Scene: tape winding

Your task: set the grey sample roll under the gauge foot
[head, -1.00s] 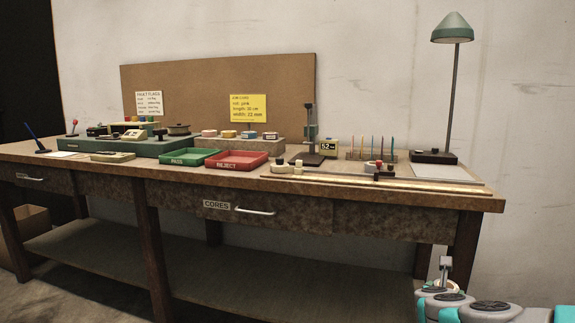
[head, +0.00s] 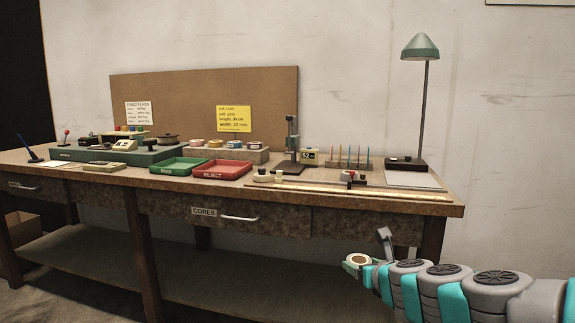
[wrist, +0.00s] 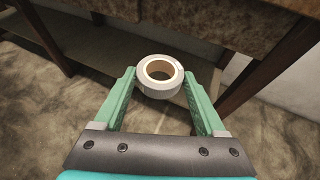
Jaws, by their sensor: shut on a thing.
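My gripper (wrist: 160,84) is shut on the light grey sample roll (wrist: 160,66), with one green finger on each side of it. The roll has a tan core and its open hole faces up to the wrist camera. In the head view the roll (head: 358,260) is at the end of my arm at lower right, in front of and below the bench top. The gauge (head: 291,140) is a dark upright stand toward the back of the bench, with a small display (head: 308,155) to its right. Its foot is too small to make out clearly.
Pale and dark rolls (head: 264,176) lie in front of the gauge, with a red-topped item (head: 349,177) to their right. A peg rack (head: 350,160) and lamp (head: 420,50) stand further right. Green (head: 178,167) and red (head: 222,170) trays are left. The bench's front edge (head: 300,203) lies between.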

